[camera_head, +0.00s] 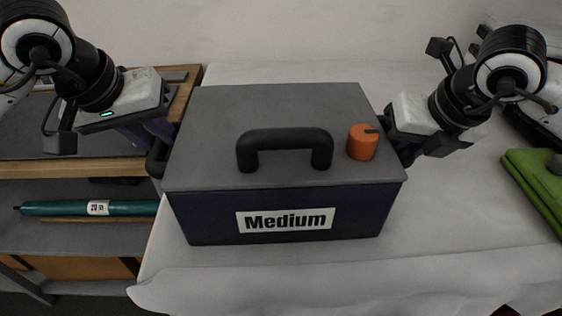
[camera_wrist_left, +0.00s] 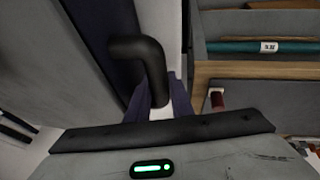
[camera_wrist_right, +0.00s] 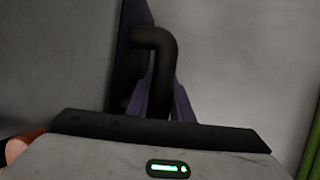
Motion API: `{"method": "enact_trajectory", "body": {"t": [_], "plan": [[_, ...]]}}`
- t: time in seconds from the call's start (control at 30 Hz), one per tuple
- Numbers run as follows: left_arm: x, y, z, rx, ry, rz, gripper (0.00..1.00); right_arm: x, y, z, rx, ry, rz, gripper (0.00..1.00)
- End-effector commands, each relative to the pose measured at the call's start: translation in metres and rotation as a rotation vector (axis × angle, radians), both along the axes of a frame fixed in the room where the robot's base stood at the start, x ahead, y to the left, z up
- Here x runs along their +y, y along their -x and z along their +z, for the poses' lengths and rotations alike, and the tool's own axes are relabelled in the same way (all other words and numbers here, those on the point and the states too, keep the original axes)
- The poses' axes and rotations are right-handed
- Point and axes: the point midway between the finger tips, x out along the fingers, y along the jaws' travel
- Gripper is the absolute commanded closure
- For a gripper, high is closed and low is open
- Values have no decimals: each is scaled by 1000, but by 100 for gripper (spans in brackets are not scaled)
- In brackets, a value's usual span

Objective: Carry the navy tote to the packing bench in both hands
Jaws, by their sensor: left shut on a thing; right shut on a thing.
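The navy tote (camera_head: 195,222) is in the middle of the head view, with a grey lid (camera_head: 215,115), a black top handle (camera_head: 285,142) and a white "Medium" label (camera_head: 286,220). It looks level. My left gripper (camera_head: 150,140) is shut on the tote's left side handle, and the black handle (camera_wrist_left: 150,55) shows between its fingers in the left wrist view. My right gripper (camera_head: 404,152) is shut on the right side handle, seen in the right wrist view (camera_wrist_right: 158,60). The tote is over the white-covered table (camera_head: 450,240); I cannot tell whether its bottom touches it.
An orange cylinder (camera_head: 362,143) stands on the lid's right part. A wood-edged shelf unit (camera_head: 75,168) with a teal roll (camera_head: 65,208) is at the left. A green folded cloth (camera_head: 540,185) lies at the right.

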Motion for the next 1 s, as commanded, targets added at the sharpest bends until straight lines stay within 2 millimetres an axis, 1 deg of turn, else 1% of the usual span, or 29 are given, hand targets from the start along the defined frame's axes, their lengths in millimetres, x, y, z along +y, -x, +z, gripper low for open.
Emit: {"method": "enact_trajectory", "body": {"t": [0.47, 0.5, 0.77, 1.0], "plan": [[1, 0, 1, -1, -1, 1, 100, -1, -1, 1, -2, 0, -2, 100], [0, -2, 6, -13, 5, 2, 100, 0, -3, 7, -14, -5, -2, 100], [0, -2, 12, -12, 5, 2, 100, 0, -3, 12, -13, -4, -3, 100], [0, -2, 28, -12, 4, 3, 100, 0, -2, 28, -12, -4, -3, 100]]}}
